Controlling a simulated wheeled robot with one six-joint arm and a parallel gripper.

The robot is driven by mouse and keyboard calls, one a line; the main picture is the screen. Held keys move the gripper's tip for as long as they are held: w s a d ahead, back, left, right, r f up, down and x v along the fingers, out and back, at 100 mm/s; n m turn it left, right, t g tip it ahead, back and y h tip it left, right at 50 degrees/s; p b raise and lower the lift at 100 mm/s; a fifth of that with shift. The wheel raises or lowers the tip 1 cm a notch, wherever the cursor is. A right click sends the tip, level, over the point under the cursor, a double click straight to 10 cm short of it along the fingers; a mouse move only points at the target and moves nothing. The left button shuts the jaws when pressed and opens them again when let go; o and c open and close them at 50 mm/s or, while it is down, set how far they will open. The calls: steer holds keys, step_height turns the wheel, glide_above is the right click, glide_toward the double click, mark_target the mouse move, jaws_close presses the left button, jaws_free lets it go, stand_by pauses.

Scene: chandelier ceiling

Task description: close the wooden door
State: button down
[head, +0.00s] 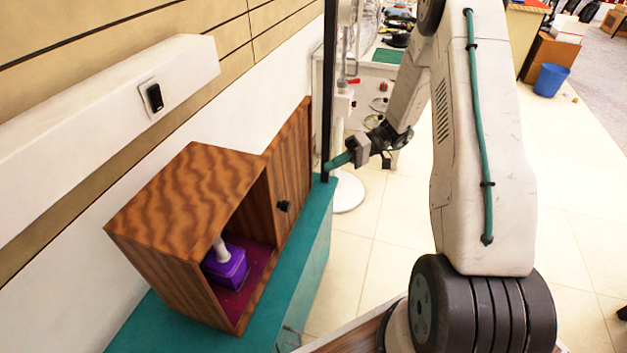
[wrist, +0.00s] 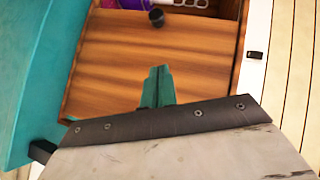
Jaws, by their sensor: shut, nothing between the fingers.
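The wooden door (head: 290,165) of a small wood-grain cabinet (head: 185,205) stands open, and the front of the cabinet is uncovered. A dark round knob (head: 284,206) sits on the door; in the wrist view the knob (wrist: 156,18) shows near the top. The door panel (wrist: 115,75) fills the middle of that view. My gripper (head: 338,162), with teal fingers, is to the right of the door in the head view. In the wrist view its fingers (wrist: 158,84) are together and empty over the door panel. Whether they touch it I cannot tell.
The cabinet stands on a teal counter (head: 148,325) against the wall. Inside is a purple object (head: 227,266). A thin black post (head: 328,85) rises near my gripper. A white stand (head: 348,192) is behind it.

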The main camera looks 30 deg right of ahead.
glide_toward(286, 201)
steer(key=w+a, duration=0.2)
steer(key=w, duration=0.2)
steer(key=s+a+f, duration=0.2)
steer(key=a, duration=0.1)
steer(key=shift+s+a+f, duration=0.15)
steer(key=shift+s+f, duration=0.15)
steer(key=shift+s, duration=0.05)
